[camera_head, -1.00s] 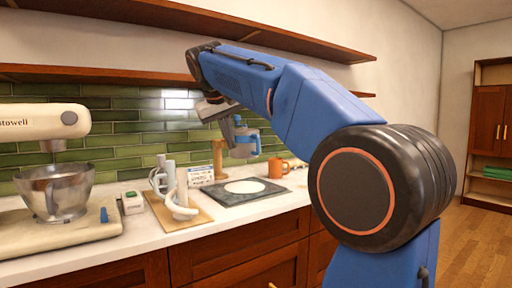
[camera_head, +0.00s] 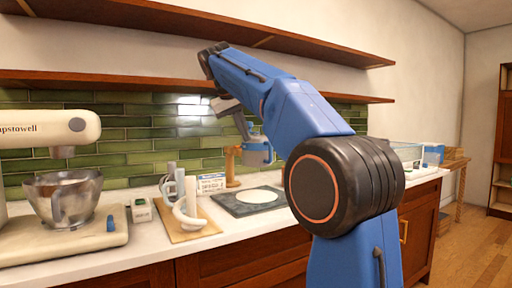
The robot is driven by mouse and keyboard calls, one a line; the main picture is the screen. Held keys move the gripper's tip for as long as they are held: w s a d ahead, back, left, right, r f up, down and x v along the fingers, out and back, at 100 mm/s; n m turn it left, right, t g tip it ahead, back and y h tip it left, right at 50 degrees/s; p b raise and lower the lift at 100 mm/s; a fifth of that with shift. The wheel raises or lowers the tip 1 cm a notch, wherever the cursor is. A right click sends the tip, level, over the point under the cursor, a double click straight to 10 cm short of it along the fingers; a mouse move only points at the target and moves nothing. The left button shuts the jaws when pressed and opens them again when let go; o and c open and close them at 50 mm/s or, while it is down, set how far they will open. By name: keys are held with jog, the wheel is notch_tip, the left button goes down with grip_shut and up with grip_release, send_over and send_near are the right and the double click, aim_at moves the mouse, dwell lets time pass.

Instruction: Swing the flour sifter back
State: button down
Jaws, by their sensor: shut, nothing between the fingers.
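The flour sifter (camera_head: 258,154) is a blue-grey cup held up beside a wooden post (camera_head: 232,168). It hangs above the dark mat (camera_head: 222,204) that bears a flat white round patch (camera_head: 257,196). My gripper (camera_head: 246,132) points down at the sifter's upper left side and looks shut and empty. Its fingertips overlap the sifter in the picture, so I cannot tell whether they touch it. My blue arm hides the area just right of the sifter.
A stand mixer (camera_head: 45,122) with a metal bowl (camera_head: 62,198) is at the left. Pale looped shapes (camera_head: 188,208) stand on a wooden board (camera_head: 202,232). A small label card (camera_head: 211,184) is behind. Wooden shelves (camera_head: 200,30) run above. A clear box (camera_head: 407,152) stands right.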

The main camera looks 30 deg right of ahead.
jog(key=w+d+f, duration=0.2)
jog(key=d+f, duration=0.6)
jog(key=shift+w+d+f, duration=0.15)
jog(key=shift+w+d, duration=0.05)
jog(key=shift+d, duration=0.05)
dwell(0.4)
